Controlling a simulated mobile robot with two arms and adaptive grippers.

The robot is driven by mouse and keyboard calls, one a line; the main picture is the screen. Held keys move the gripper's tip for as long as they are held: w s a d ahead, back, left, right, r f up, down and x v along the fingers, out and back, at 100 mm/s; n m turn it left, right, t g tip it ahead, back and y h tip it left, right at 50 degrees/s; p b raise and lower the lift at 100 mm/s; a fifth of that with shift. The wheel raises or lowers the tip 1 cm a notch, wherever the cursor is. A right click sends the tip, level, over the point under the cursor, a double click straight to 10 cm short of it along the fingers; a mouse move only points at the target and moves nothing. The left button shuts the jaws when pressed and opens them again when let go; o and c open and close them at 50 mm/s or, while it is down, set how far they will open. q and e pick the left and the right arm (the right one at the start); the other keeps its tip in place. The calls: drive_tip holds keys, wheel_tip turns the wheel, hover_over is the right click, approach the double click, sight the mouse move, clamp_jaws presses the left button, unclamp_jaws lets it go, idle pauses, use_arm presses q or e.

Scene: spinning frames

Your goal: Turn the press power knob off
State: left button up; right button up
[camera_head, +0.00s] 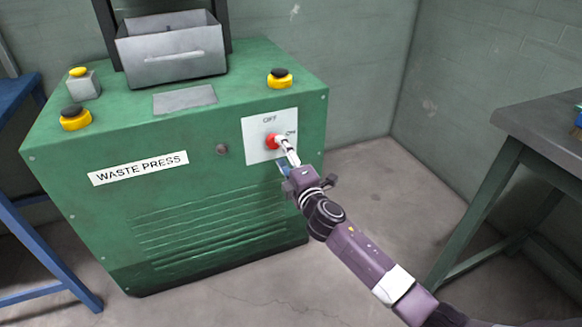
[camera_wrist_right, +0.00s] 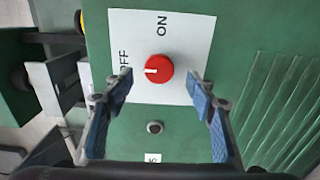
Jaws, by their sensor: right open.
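The red power knob (camera_wrist_right: 159,69) sits on a white panel (camera_wrist_right: 190,45) on the front of the green waste press (camera_head: 60,150). In the right wrist view, its white mark points left, toward the "OFF" label; the "ON" label is above it. My right gripper (camera_head: 282,153) is in front of the panel. In the right wrist view its blue-padded fingers (camera_wrist_right: 160,78) are spread to either side of the knob, with visible gaps and nothing held. My left gripper is out of view.
A grey drawer-like bin (camera_head: 172,50) and yellow-and-black buttons (camera_head: 280,79) are on top of the press. A small round fitting (camera_head: 222,149) is left of the panel. A grey table (camera_head: 545,130) stands right, blue frames left. Floor right of the press is clear.

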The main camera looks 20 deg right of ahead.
drive_tip(key=s, duration=0.7)
drive_tip(key=shift+s+d, duration=0.1)
drive_tip(key=shift+s, duration=0.05)
